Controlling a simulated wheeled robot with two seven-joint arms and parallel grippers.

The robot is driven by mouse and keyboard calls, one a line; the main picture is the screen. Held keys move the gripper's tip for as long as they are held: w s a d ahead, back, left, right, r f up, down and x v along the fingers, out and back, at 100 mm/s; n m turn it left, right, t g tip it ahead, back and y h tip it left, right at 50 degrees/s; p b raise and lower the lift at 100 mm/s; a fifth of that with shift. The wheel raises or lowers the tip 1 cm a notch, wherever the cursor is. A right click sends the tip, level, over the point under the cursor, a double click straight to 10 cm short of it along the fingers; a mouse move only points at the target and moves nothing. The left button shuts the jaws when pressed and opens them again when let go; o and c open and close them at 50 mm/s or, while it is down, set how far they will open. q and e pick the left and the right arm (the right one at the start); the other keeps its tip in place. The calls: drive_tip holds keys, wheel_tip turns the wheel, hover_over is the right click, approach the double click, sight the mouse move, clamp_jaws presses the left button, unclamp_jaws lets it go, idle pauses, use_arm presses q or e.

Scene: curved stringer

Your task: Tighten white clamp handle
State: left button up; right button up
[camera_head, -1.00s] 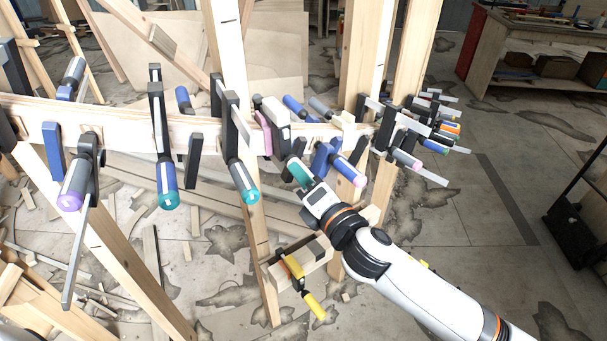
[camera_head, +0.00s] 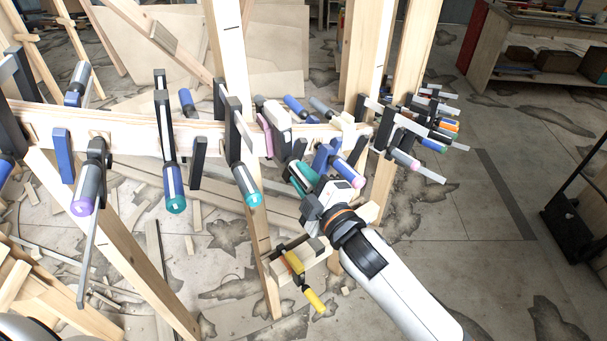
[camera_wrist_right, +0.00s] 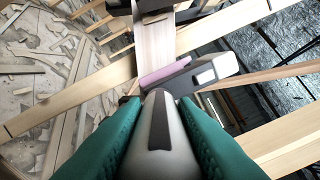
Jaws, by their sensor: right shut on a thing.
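The white clamp (camera_head: 278,115) sits on the curved wooden stringer (camera_head: 130,140), right of centre in the head view, with a pink pad against the wood. My right gripper (camera_head: 299,177) is just below it, its teal fingers closed around the clamp's handle. In the right wrist view, the pale handle with a dark stripe (camera_wrist_right: 160,138) lies between the two teal fingers, which touch it on both sides. The clamp's light head (camera_wrist_right: 208,72) and pink pad (camera_wrist_right: 165,76) show beyond. The handle is mostly hidden by my gripper in the head view. My left gripper is not in view.
Several blue and black clamps with teal or purple handle ends, such as one near the middle (camera_head: 245,185), line the stringer close by. A yellow-handled clamp (camera_head: 300,280) hangs below my right gripper. Wooden posts (camera_head: 228,50) stand behind. The floor at right is open.

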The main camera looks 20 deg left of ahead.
drive_tip(key=m+p, duration=0.2)
drive_tip(key=m, duration=0.4)
drive_tip(key=shift+r+m, duration=0.1)
drive_tip(key=shift+m, duration=0.2)
drive_tip(key=m+p, duration=0.1)
drive_tip(key=m, duration=0.2)
drive_tip(key=shift+w+d, duration=0.1)
drive_tip(key=shift+m, duration=1.6)
drive_tip(key=shift+p, duration=0.3)
drive_tip(key=o, duration=1)
